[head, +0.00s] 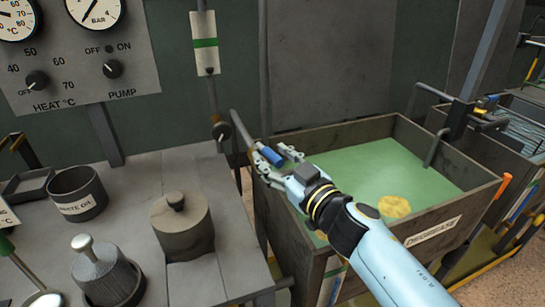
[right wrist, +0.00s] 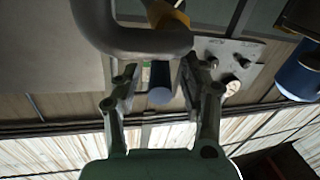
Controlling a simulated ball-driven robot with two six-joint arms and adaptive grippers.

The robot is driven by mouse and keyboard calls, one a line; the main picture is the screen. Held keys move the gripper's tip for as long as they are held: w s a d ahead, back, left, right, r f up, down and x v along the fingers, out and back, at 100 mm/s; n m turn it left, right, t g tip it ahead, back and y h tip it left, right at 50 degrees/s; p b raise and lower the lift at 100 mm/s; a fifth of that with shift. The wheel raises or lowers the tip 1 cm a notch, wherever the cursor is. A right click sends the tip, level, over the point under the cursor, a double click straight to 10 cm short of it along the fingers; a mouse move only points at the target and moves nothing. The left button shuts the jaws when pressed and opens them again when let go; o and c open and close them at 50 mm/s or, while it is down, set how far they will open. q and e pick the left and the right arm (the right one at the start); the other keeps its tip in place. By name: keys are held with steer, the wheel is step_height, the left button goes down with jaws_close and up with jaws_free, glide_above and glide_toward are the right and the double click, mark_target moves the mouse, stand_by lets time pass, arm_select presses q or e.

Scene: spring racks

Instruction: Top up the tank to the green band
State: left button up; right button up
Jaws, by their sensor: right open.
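The tank marked DEGREASE (head: 432,232) stands right of centre in the head view and holds pale green liquid (head: 380,170). A white gauge strip with a green band (head: 205,43) is on the wall at upper centre. A level mark on it cannot be made out. In the right wrist view, a dark, pale-ended cylinder (right wrist: 160,92), seemingly that handle, lies between my open fingers (right wrist: 162,95); contact is unclear. My left gripper is out of view.
A grey bent pipe (right wrist: 130,38) crosses close in front of the fingers. A bench with a lidded pot (head: 183,235) and a dark cup (head: 77,195) is at left. A gauge panel (head: 85,55) is above it. A rack (head: 515,120) is at far right.

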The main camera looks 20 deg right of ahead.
steer(key=shift+w+a, duration=0.15)
steer(key=shift+w, duration=0.25)
jaws_close()
